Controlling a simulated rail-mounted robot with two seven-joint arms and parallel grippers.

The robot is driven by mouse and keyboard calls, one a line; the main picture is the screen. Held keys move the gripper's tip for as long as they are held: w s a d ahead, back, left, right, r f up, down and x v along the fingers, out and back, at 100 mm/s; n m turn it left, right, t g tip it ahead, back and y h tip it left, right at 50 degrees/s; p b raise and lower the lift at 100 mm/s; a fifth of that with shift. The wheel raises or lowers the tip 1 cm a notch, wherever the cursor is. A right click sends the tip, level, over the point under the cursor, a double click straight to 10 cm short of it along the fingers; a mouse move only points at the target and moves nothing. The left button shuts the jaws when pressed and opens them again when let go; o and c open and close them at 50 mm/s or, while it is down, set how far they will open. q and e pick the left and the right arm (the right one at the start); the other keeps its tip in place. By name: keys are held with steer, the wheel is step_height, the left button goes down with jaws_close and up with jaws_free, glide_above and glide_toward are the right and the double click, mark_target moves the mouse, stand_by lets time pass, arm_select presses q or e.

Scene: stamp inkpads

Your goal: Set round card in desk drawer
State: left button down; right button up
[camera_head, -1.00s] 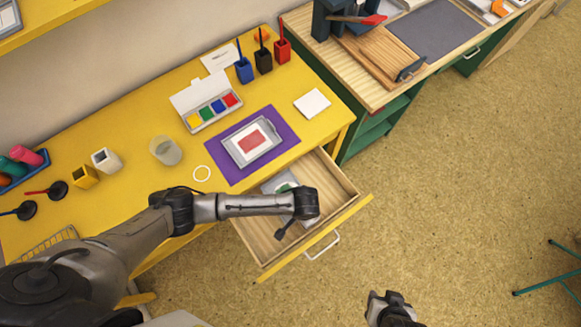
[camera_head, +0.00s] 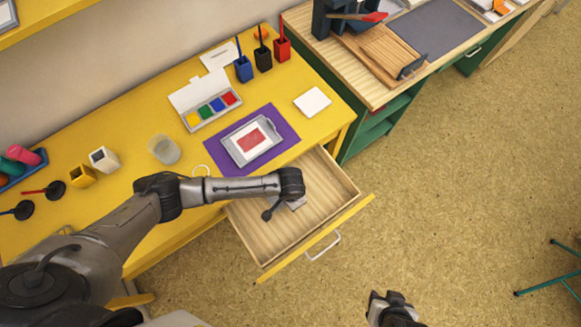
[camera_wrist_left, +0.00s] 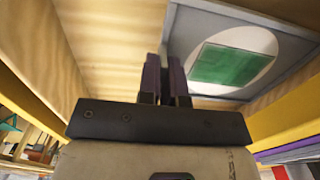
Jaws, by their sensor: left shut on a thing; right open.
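The round card (camera_wrist_left: 232,58) is white with a green square print and lies in a grey tray (camera_wrist_left: 185,35) in the left wrist view. The tray shows as a small grey patch (camera_head: 297,203) by my left gripper over the open desk drawer (camera_head: 325,207); my arm hides the rest. My left gripper (camera_wrist_left: 165,65) is shut at the tray's edge with the card beside the fingers. I cannot tell whether the tray touches the drawer floor. My right gripper (camera_head: 378,300) is open and empty over the floor at the bottom of the head view.
A similar tray (camera_head: 232,152) with a red-printed card lies on a purple mat (camera_head: 288,136) on the yellow desk. The drawer's front half is clear.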

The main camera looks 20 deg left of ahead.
arm_select(q)
steer(key=shift+a, duration=0.1)
steer(key=shift+w+f, duration=0.1)
steer(key=shift+f, duration=0.5)
steer(key=c, duration=1.3)
jaws_free()
steer(key=shift+r, duration=0.1)
steer(key=shift+r, duration=0.3)
step_height(320, 180, up, 12)
steer(key=p, duration=0.3)
steer(key=shift+r, duration=0.25)
